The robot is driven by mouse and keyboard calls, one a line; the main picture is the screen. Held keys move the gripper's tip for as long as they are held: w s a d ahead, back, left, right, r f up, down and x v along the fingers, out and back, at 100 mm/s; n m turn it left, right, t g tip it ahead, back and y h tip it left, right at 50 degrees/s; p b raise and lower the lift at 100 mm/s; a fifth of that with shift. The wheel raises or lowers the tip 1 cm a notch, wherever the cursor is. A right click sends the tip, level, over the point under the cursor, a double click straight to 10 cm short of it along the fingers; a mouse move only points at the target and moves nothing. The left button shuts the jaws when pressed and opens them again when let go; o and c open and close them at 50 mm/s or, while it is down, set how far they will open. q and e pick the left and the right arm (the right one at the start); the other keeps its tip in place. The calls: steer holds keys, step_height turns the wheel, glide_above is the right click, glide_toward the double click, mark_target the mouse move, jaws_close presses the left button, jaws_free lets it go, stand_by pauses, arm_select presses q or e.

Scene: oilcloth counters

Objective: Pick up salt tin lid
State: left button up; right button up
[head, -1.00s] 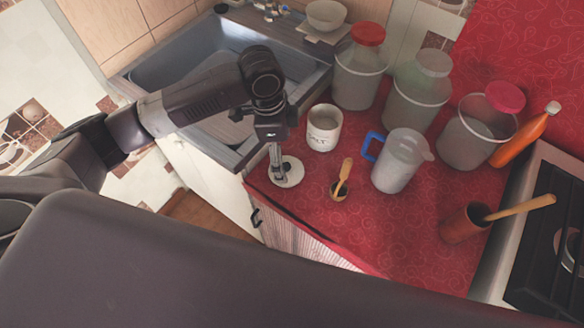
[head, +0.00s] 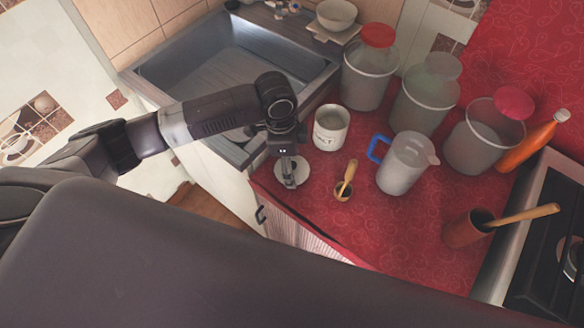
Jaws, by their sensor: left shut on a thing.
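The salt tin lid (head: 302,174) is a pale round disc near the counter's left front corner. My left gripper (head: 289,181) points down over its middle and is shut on it; the fingers hide the part held. The lid looks level, and I cannot tell whether it touches the counter. The white salt tin (head: 330,134), with dark lettering, stands open just behind and to the right of the lid. My right gripper is not in view.
Lidded jars (head: 368,78) stand behind. The sink (head: 232,62) is at the left back. Red counter (head: 385,235) is clear in front.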

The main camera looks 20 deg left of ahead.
arm_select(q)
steer(key=shift+s, duration=0.1)
steer(key=shift+c, duration=1.7)
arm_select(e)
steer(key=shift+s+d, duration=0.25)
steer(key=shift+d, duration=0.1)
